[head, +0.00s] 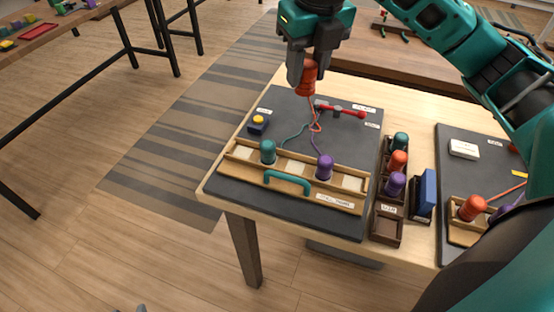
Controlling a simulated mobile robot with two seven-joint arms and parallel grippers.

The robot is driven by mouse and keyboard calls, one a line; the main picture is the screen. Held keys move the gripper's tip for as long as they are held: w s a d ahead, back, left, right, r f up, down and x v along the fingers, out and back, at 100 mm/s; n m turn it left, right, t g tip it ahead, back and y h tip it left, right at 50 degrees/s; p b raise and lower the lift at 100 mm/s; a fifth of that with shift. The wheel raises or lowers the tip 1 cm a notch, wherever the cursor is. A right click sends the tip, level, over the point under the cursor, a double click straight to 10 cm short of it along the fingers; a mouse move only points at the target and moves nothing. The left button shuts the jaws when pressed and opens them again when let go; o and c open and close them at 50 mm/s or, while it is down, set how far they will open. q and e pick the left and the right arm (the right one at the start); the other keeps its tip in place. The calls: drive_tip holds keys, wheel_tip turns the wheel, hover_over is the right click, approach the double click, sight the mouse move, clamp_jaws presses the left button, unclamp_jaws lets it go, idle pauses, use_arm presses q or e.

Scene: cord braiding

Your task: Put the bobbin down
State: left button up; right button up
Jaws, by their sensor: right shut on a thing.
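My right gripper (304,73) is shut on an orange bobbin (306,80) and holds it above the back of the dark mat (225,184). An orange cord (314,115) runs down from it to a red clamp (341,109) on the mat. A wooden tray (236,158) with a teal handle lies along the mat's front. A teal bobbin (267,152) stands upright in its left part and a purple bobbin (324,167) stands right of its middle. Pale slots show between and beside them. Their cords meet the orange cord near the clamp.
A dark rack (388,229) to the right holds teal, orange and purple bobbins beside a blue upright box (427,193). A second mat (447,222) lies further right.

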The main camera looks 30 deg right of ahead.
drive_tip(key=shift+w+a, duration=0.1)
drive_tip(key=shift+a, duration=0.1)
drive_tip(key=shift+a+f, duration=0.1)
drive_tip(key=shift+f, duration=0.25)
drive_tip(key=shift+w+f+b, duration=0.1)
drive_tip(key=shift+f+b, duration=1.9)
drive_tip(key=shift+f, duration=7.65)
drive_tip(key=shift+f+b, duration=0.3)
drive_tip(key=shift+f, duration=0.05)
drive_tip(key=o, duration=1)
drive_tip(key=shift+o, duration=0.2)
drive_tip(key=shift+r, duration=0.1)
